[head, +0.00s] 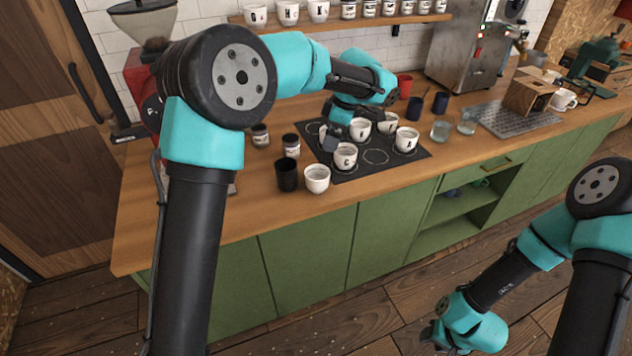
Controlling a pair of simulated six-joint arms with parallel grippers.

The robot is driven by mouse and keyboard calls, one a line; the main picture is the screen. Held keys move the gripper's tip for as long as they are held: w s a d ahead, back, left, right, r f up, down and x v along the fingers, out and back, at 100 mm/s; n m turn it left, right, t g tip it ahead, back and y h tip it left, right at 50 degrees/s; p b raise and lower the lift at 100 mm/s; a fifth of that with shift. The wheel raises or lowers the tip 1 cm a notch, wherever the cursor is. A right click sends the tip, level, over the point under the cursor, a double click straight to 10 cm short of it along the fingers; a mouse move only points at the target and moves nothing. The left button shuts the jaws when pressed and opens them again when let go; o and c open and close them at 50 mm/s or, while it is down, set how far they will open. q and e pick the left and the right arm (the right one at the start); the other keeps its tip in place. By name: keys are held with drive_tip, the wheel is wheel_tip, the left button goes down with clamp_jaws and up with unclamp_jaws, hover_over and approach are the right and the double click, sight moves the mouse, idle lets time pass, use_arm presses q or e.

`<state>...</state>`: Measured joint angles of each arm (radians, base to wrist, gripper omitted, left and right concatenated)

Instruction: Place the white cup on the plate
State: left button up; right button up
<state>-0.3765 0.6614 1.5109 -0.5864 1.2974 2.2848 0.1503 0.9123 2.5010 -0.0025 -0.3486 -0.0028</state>
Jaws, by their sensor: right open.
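A plain white cup (317,180) stands upright on the wooden counter, beside a black cup (287,175). Other white cups, several with letters, stand on a black board with ring marks (376,170), among them a cup marked C (345,157) and one marked A (406,140). No separate plate can be made out. My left gripper (334,141) is low over the left part of the board, close to the cup marked C; its fingers are too small and covered to read. My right gripper (432,336) is open and empty, low over the floor in front of the cabinets.
Two small jars (291,146) stand left of the board. Glasses (440,130), dark cups and a red cup (404,82) stand to the right and behind. A metal drip grid (515,120) and a wooden box (528,92) lie further right. The counter's front left is clear.

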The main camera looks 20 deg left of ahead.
use_arm(q)
hover_over(316, 176)
drive_tip(key=s+d, duration=0.2)
drive_tip(key=s, duration=0.1)
drive_tip(key=f, duration=1.1)
drive_tip(key=shift+w+d+f, duration=0.1)
drive_tip(key=shift+w+f, duration=0.15)
drive_tip(key=shift+f, duration=0.1)
drive_tip(key=shift+s+x, duration=0.2)
drive_tip(key=shift+x, duration=2.35)
drive_tip(key=c, duration=1)
drive_tip(key=shift+o, duration=0.2)
drive_tip(key=shift+r, duration=0.15)
